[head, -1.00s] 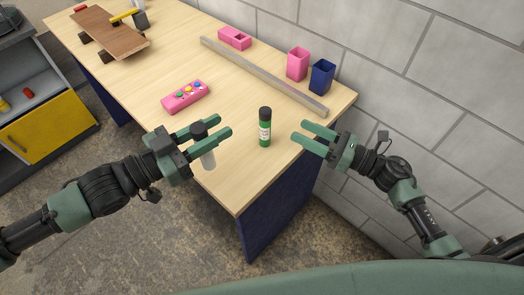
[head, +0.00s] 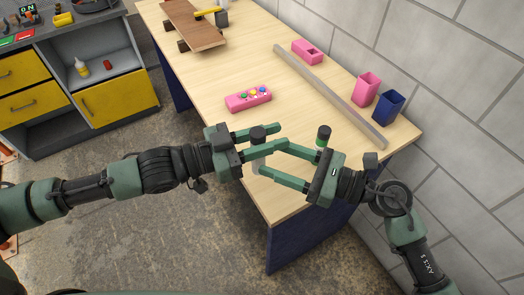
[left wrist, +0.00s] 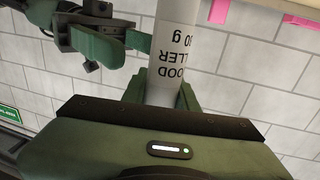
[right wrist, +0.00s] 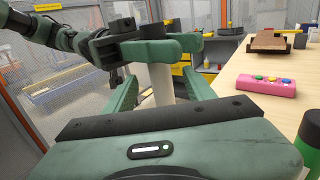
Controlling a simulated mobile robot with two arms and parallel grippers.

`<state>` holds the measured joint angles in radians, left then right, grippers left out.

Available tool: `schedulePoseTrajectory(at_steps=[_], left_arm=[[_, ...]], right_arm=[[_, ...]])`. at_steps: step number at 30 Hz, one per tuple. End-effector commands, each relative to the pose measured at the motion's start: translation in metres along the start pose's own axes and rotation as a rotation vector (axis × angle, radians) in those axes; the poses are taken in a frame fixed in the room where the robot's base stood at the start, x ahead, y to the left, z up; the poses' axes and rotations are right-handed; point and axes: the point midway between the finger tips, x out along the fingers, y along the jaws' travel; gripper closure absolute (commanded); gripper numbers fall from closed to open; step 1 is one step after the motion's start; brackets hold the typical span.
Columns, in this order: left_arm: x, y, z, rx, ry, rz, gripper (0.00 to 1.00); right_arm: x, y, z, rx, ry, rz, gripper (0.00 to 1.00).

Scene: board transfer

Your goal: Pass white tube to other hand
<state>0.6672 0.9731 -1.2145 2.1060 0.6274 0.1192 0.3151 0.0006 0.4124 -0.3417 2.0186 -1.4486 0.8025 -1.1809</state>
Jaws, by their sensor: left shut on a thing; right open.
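The white tube (head: 258,163) with a black cap is upright in the fingers of my left gripper (head: 282,138), which is shut on it below the cap. Its printed lettering shows in the left wrist view (left wrist: 180,45). My right gripper (head: 270,158) is open, with its fingers reaching in from the right around the tube's lower part. In the right wrist view the tube (right wrist: 160,82) stands between the right fingers, below the left fingers. I cannot tell whether the right fingers touch it.
A green tube with a black cap (head: 323,136) stands on the table (head: 285,200), partly hidden behind my right gripper. A pink button box (head: 248,100), a grey bar (head: 330,95), and pink (head: 367,88) and blue (head: 388,106) cups are farther back.

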Motion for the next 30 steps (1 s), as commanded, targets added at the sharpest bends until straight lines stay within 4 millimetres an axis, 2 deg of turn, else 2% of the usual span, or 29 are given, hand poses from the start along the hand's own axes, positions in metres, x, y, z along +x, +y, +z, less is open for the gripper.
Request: schedulePoseTrajectory(at_steps=[3, 9, 20, 21, 26, 27, 28, 29, 30], left_arm=[[0.000, 0.000, -0.001, 0.000, 0.001, 0.000, 1.00], [0.000, 0.000, -0.001, 0.000, 0.001, 0.000, 1.00], [0.000, 0.000, -0.001, 0.000, 0.001, 0.000, 1.00], [0.000, 0.000, -0.001, 0.000, 0.001, 0.000, 1.00], [0.000, 0.000, -0.001, 0.000, 0.001, 0.000, 1.00], [0.000, 0.000, -0.001, 0.000, 0.001, 0.000, 1.00], [0.000, 0.000, -0.001, 0.000, 0.001, 0.000, 1.00], [0.000, 0.000, -0.001, 0.000, 0.001, 0.000, 0.66], [0.000, 0.000, -0.001, 0.000, 0.001, 0.000, 0.55]], right_arm=[[0.021, 0.000, 0.002, -0.001, -0.003, 0.001, 0.45], [0.041, 0.000, 0.001, 0.000, -0.002, -0.001, 0.45], [0.046, 0.000, 0.000, 0.000, 0.000, -0.001, 0.45], [0.046, 0.000, 0.000, 0.000, 0.000, -0.001, 0.51], [0.046, 0.000, 0.000, 0.000, 0.000, -0.001, 0.96], [0.046, 0.000, 0.000, 0.000, 0.000, -0.001, 1.00], [0.046, 0.000, 0.000, 0.000, 0.000, -0.001, 1.00], [0.046, 0.000, 0.000, 0.000, 0.000, -0.001, 1.00], [0.046, 0.000, 0.000, 0.000, 0.000, -0.001, 1.00]])
